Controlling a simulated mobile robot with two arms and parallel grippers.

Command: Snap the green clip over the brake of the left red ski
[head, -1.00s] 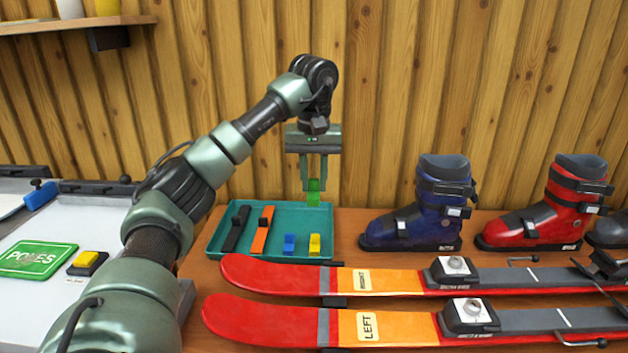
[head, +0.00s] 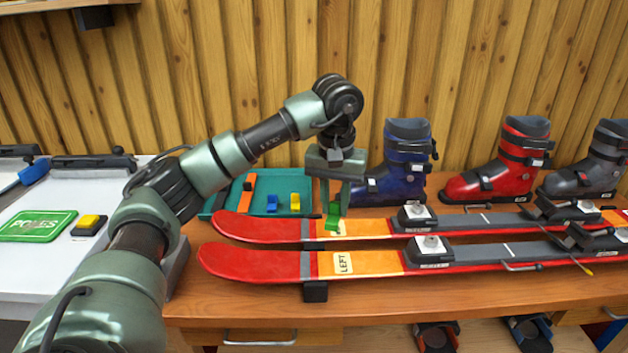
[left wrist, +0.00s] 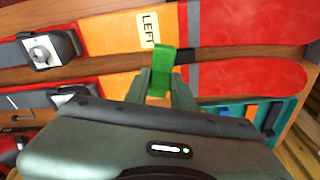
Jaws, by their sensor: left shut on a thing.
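My left gripper (head: 334,205) is shut on the green clip (head: 333,217) and holds it above the far red ski. The clip also shows between the fingers in the left wrist view (left wrist: 162,62). The left red ski (head: 275,266), labelled LEFT, lies nearest on the bench, with its binding toe piece (head: 430,250) to the right. A thin metal brake arm (head: 522,266) shows on it further right. The other red ski (head: 262,228) lies behind it; its label is mostly hidden by the clip. My right gripper is not in view.
A teal tray (head: 297,183) with blue and yellow clips and black and orange pieces stands behind the skis. Blue (head: 402,165), red (head: 510,165) and grey boots stand at the back right. The bench front (head: 400,300) is clear.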

